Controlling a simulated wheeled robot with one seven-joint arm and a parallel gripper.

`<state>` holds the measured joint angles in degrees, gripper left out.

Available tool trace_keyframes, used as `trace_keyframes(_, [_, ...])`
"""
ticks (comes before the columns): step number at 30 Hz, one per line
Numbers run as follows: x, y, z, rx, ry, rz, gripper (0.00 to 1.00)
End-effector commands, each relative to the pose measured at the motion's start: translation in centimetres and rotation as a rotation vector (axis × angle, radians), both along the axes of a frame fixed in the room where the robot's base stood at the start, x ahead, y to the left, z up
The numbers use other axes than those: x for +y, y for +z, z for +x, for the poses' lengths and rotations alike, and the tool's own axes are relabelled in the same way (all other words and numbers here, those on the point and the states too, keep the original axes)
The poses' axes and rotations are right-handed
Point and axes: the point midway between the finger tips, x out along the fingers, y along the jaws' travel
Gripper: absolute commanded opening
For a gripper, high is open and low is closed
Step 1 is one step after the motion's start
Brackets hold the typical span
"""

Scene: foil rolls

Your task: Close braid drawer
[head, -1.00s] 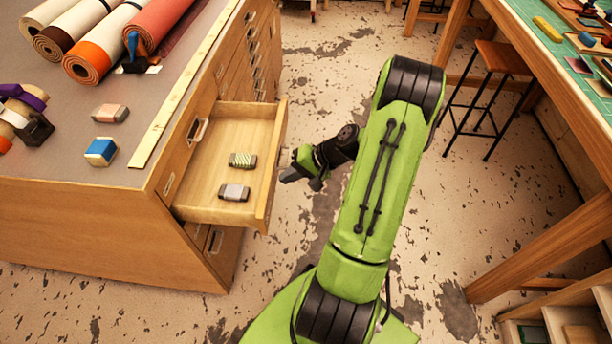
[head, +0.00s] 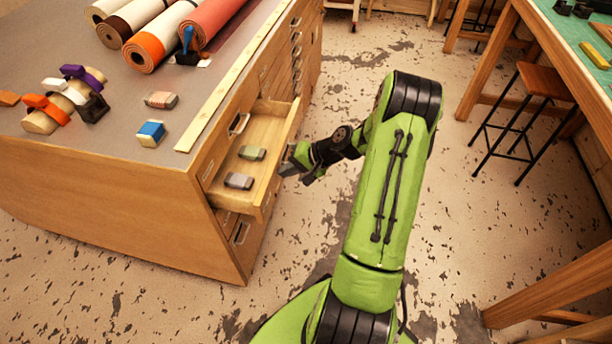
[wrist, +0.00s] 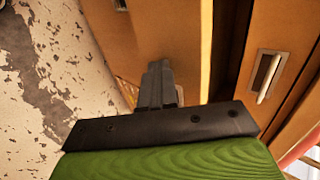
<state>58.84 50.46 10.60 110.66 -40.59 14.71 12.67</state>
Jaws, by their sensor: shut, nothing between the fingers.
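The wooden drawer (head: 262,150) stands part open in the side of the wooden cabinet (head: 110,205). Two small wrapped blocks lie inside it, a greenish one (head: 252,153) and a grey one (head: 238,181). My gripper (head: 287,166) is shut and empty, with its fingertips at the outer face of the drawer front. The wrist view shows the shut fingers (wrist: 158,85) against or very near the wooden front; I cannot tell whether they touch. A metal label pull (wrist: 268,75) shows at the right of that view.
Rolls (head: 160,40), a blue-and-white block (head: 151,133), a pinkish block (head: 160,100) and clamps lie on the cabinet top. A stool (head: 535,90) and a workbench (head: 560,70) stand at the right. Worn floor (head: 440,170) between is clear.

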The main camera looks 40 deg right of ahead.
Motion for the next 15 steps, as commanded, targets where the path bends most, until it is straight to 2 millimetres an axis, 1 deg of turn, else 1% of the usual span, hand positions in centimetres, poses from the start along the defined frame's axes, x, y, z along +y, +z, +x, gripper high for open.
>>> trace_keyframes(1, [1.0, 0.1, 1.2, -0.002, 0.008, 0.0, 0.0])
trace_keyframes(6, [3.6, 0.1, 4.7, -0.001, 0.006, 0.002, 0.0])
trace_keyframes(12, [6.2, 0.1, 8.1, -0.002, 0.004, 0.001, 0.0])
trace_keyframes(15, [7.2, 0.0, 9.4, -0.001, 0.003, 0.001, 0.0])
